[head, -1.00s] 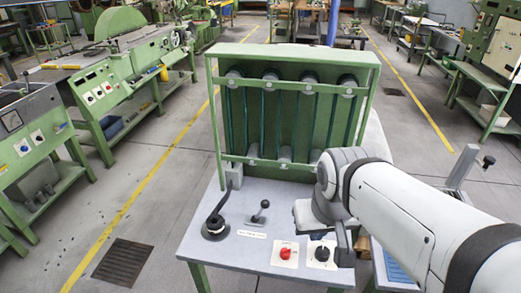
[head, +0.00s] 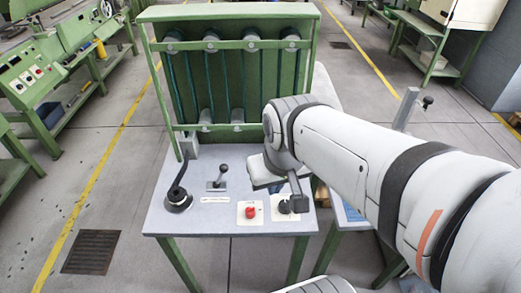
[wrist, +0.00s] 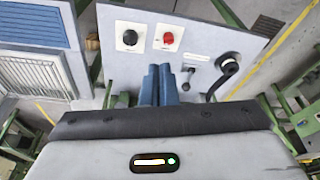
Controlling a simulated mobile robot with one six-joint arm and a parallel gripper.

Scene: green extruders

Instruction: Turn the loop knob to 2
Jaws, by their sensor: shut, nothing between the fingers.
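A panel top (head: 225,225) carries two knobs on white plates. The red knob (head: 250,211) is on the left and the black knob (head: 284,206) on the right, partly covered by my gripper (head: 298,204). In the wrist view, the black knob (wrist: 130,38) and red knob (wrist: 169,38) are both uncovered, beyond my gripper (wrist: 159,70). Its blue fingers are together and empty, and no contact with a knob shows there. Plate markings are too small to read, so I cannot tell which knob is the loop knob or its setting.
A black crank lever (head: 178,195) and a small ball-topped lever (head: 219,177) stand left of the knobs. A green rack (head: 237,85) rises behind. A grey unit with a blue grille (wrist: 35,72) lies beside the panel.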

